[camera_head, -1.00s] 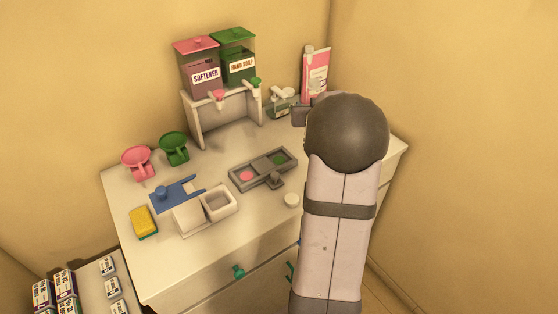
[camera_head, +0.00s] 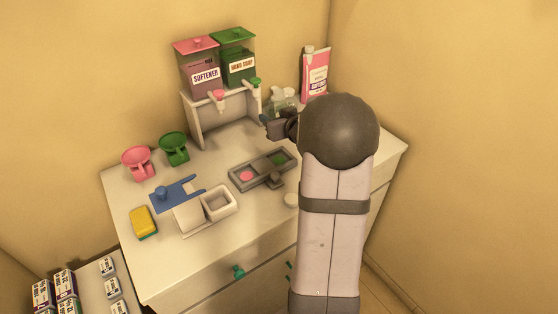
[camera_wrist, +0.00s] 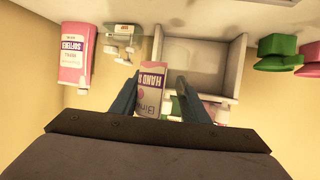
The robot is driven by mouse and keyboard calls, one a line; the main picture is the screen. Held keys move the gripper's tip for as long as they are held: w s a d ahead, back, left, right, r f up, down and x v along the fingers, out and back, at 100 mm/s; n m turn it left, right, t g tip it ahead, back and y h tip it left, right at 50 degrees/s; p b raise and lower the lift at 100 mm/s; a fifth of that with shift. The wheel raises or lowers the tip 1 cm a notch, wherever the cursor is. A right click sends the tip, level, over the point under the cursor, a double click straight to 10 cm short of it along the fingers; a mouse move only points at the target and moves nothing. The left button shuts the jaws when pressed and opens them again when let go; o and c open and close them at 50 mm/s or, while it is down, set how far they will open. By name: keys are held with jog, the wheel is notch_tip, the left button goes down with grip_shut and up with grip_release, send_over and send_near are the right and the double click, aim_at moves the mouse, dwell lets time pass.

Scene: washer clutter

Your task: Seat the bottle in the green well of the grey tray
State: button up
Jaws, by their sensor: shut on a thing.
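My gripper (camera_wrist: 155,85) is shut on the bottle (camera_wrist: 151,92), a pale, box-shaped container with purple lettering that begins "HAND S". The bottle shows between the two blue fingers in the wrist view; its lower part is cut off by the gripper body. In the head view my gripper (camera_head: 272,128) is above the table, right of the dispenser stand, and the bottle cannot be made out clearly. The grey tray (camera_head: 236,181) lies on the table, nearer the camera than my gripper. Its green well (camera_head: 280,159) is at the right end, its pink well (camera_head: 247,176) at the left. Both look empty.
The dispenser stand (camera_head: 196,123) holds softener and hand soap tanks. A clear pump bottle (camera_wrist: 121,42) and a pink softener container (camera_head: 315,75) stand at the back right.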

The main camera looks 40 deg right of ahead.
aim_at(275, 151)
jog(key=shift+f, duration=4.95)
jog(key=shift+f, duration=0.1)
jog(key=shift+f+b, duration=0.15)
jog(key=shift+b, duration=0.15)
jog(key=o, duration=1)
jog(key=shift+r, duration=0.2)
jog(key=shift+s+r, duration=0.1)
jog(key=v, duration=1.1)
jog(key=shift+s+a+r+b, duration=0.15)
jog(key=shift+s+r+b, duration=0.05)
jog(key=shift+s+b, duration=0.15)
